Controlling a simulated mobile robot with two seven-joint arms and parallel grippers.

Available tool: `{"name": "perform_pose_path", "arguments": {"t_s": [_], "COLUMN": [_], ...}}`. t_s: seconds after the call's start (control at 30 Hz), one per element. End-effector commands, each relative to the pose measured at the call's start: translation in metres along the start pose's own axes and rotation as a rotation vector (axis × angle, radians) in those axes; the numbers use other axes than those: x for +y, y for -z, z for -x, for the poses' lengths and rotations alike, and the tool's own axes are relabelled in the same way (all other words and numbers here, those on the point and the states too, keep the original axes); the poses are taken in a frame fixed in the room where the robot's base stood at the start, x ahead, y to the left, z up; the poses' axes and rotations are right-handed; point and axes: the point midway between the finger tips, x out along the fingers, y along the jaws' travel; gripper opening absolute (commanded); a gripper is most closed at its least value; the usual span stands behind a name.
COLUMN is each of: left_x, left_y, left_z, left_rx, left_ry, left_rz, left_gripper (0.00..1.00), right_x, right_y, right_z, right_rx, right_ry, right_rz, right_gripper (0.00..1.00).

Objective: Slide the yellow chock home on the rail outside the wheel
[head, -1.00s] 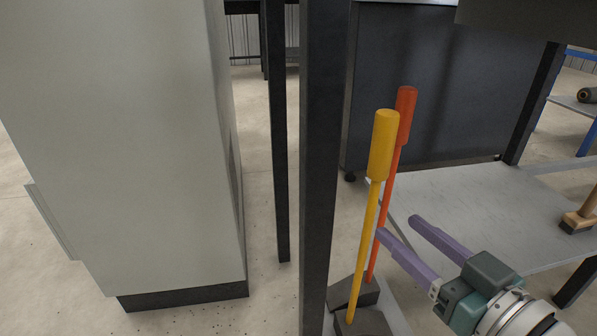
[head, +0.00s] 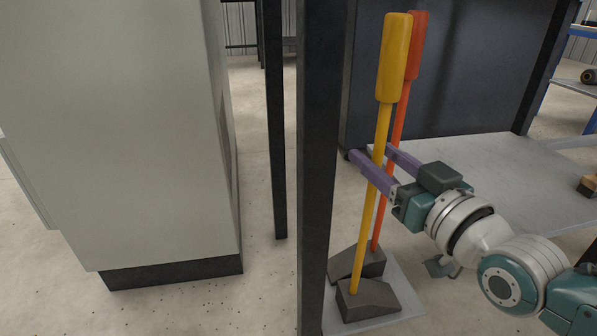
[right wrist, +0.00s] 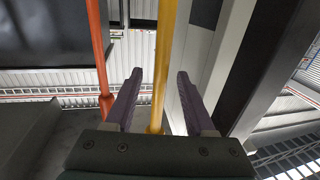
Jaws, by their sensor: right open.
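The yellow chock is a dark wedge (head: 368,301) with a tall yellow handle (head: 393,60), standing upright on a pale grey plate (head: 408,294). My right gripper (head: 370,151) is open at the middle of the yellow shaft, with its purple fingers reaching past it. In the right wrist view the yellow shaft (right wrist: 161,70) stands in the gap between the open fingers (right wrist: 158,82), apart from both as far as shows. I cannot make out the wheel or be sure which part is the rail. My left gripper is not in view.
A second chock with an orange-red handle (head: 415,45) stands just behind; its shaft is left of the fingers in the wrist view (right wrist: 97,45). A dark post (head: 322,160) rises close left of the chocks. A grey cabinet (head: 120,130) fills the left. A low grey shelf (head: 500,180) lies right.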

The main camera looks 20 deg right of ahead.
Motion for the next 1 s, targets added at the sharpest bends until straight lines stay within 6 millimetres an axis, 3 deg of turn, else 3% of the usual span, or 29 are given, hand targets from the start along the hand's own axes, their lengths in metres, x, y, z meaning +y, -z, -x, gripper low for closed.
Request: {"name": "perform_pose_path", "arguments": {"t_s": [0.27, 0.77, 1.0], "left_x": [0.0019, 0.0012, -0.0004], "left_y": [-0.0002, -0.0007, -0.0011], "left_z": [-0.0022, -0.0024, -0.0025], "left_rx": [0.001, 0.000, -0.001], "left_ry": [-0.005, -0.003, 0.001], "left_rz": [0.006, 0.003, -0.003], "left_gripper": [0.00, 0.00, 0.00], "right_x": [0.0000, 0.0000, 0.0000], "right_y": [0.0004, 0.0001, 0.0000], "right_z": [-0.0054, -0.0050, -0.0050], "right_rx": [-0.002, -0.002, -0.002], "right_ry": [0.000, 0.000, 0.000], "right_rz": [0.001, 0.001, 0.001], "right_gripper": [0.55, 0.00, 0.00]}}
